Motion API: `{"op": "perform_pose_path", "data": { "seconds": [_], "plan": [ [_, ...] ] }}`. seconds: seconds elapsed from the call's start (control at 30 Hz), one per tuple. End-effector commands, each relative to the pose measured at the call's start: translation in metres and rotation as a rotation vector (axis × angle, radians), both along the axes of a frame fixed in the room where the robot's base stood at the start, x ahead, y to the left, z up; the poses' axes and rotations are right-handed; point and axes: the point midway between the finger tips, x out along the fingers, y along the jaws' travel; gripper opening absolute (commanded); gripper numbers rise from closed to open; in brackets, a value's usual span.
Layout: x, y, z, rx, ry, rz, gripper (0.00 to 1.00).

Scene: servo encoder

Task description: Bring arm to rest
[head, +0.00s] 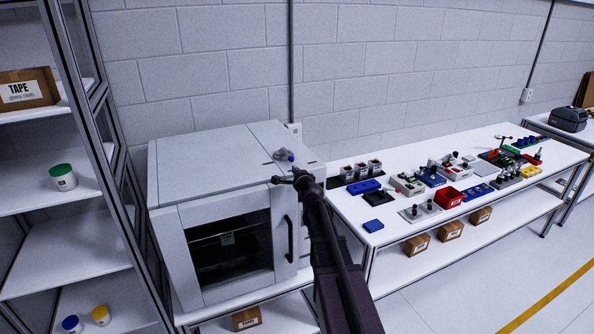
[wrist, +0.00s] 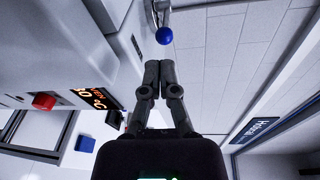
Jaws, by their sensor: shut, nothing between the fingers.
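My arm (head: 335,265) reaches up from the bottom of the head view, and my gripper (head: 280,180) is at the upper right front of the white oven (head: 175,165). In the wrist view my gripper (wrist: 160,66) has its two dark fingers together, with nothing between them. A blue ball (wrist: 163,36) on a metal piece is just beyond the fingertips, apart from them in that picture. The blue ball also shows above the oven top in the head view (head: 291,158).
The oven has a dark window and handle (head: 289,240). A red button (wrist: 43,102) shows in the wrist view. A white table (head: 400,245) with several small devices stands to the right. Shelves (head: 70,195) with jars and a box stand left. Open floor (head: 450,310) is at the lower right.

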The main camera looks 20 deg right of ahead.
Motion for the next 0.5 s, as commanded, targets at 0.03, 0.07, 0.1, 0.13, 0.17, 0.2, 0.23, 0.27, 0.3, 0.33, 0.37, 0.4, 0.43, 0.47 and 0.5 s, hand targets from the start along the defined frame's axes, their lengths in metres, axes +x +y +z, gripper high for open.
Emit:
{"op": "perform_pose_path", "data": {
  "seconds": [0.03,0.07,0.1,0.13,0.17,0.2,0.23,0.27,0.3,0.33,0.37,0.4,0.43,0.47,0.5],
  "plan": [
    [0.0,0.0,0.0,0.0,0.0,0.0,0.0],
    [0.0,0.0,0.0,0.0,0.0,0.0,0.0],
    [0.0,0.0,0.0,0.0,0.0,0.0,0.0],
    [0.0,0.0,0.0,0.0,0.0,0.0,0.0],
    [0.0,0.0,0.0,0.0,0.0,0.0,0.0],
    [0.0,0.0,0.0,0.0,0.0,-0.001,0.0],
    [0.0,0.0,0.0,0.0,0.0,-0.001,0.0],
    [0.0,0.0,0.0,0.0,0.0,-0.001,0.0],
    [0.0,0.0,0.0,0.0,0.0,-0.001,0.0],
    [0.0,0.0,0.0,0.0,0.0,-0.001,0.0],
    [0.0,-0.001,0.0,-0.001,0.0,-0.001,0.0],
    [0.0,0.001,-0.001,-0.005,0.004,0.004,0.0],
    [-0.001,0.003,-0.001,-0.012,0.008,0.01,0.0],
    [-0.002,0.005,-0.002,-0.02,0.014,0.017,0.0],
    [-0.003,0.01,-0.004,-0.035,0.024,0.031,0.0]
  ]
}}
